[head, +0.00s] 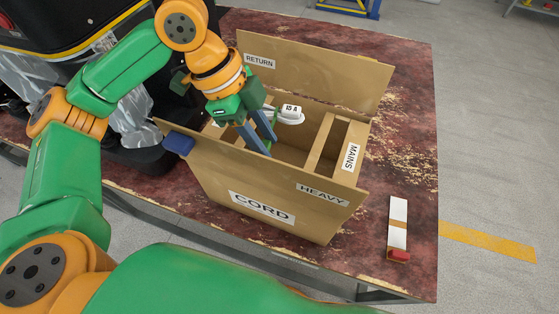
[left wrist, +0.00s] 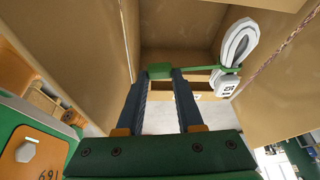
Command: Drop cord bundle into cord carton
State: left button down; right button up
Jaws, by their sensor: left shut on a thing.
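The cord bundle (head: 290,117) is a coiled white cord with a "15 A" tag. In the left wrist view the bundle (left wrist: 238,45) hangs off to the right of the fingers on a green strap. My left gripper (head: 270,146) points down into the open cardboard cord carton (head: 225,190), which is labelled CORD, HEAVY, MAINS and RETURN. In the left wrist view the gripper (left wrist: 162,74) is shut on the green tab of the bundle's strap. The bundle is over the carton's opening. Part of the carton's floor is hidden by my gripper. My right gripper is not in view.
Cardboard dividers (head: 322,143) split the carton inside, and its flaps stand open. A white strip with a red end (head: 398,225) lies on the worn red table (head: 410,110) to the right. A dark machine (head: 60,35) stands at the left.

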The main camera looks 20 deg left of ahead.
pick_arm(q)
jog(key=shift+c, duration=2.3)
grip_release()
jog(key=shift+r, duration=0.15)
jog(key=v, duration=0.7)
jog(key=shift+p, duration=0.3)
